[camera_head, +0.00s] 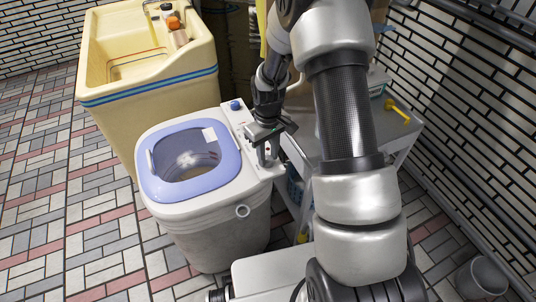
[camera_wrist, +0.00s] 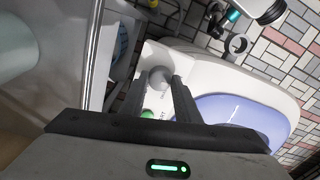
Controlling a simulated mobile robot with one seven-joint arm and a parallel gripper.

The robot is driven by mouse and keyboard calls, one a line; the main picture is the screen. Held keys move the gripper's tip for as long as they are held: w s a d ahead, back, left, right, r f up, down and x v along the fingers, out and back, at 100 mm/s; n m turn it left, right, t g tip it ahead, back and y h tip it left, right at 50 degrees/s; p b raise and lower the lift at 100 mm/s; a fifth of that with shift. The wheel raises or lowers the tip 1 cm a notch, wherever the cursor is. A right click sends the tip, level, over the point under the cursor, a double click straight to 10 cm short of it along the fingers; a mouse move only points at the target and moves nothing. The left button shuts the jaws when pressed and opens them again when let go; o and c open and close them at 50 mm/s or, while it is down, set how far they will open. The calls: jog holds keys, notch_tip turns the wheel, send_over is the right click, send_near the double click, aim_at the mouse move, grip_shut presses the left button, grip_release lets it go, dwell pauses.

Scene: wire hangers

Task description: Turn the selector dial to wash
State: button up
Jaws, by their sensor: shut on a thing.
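The white washing machine (camera_head: 205,225) has a blue-violet framed lid window (camera_head: 190,165) and a narrow control panel (camera_head: 232,117) along its right side. My gripper (camera_head: 266,160) points down at the near end of this panel. In the wrist view my gripper (camera_wrist: 161,80) has its two dark fingers on either side of a grey round dial (camera_wrist: 158,74), and it is shut on it. The dial's pointer and the wash mark cannot be made out. A green round part (camera_wrist: 147,113) shows between the fingers, closer to the palm.
A blue knob (camera_head: 235,105) sits at the panel's far end. A cream sink (camera_head: 150,95) stands behind the machine. A grey shelf table (camera_head: 390,135) with a yellow item (camera_head: 397,111) is close on the right. Tiled floor is clear on the left.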

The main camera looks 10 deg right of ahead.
aim_at(268, 158)
jog(key=o, duration=1)
jog(key=shift+o, duration=0.2)
jog(key=shift+r, duration=0.1)
notch_tip(268, 158, up, 17)
jog(key=p, duration=0.3)
jog(key=shift+r, duration=0.15)
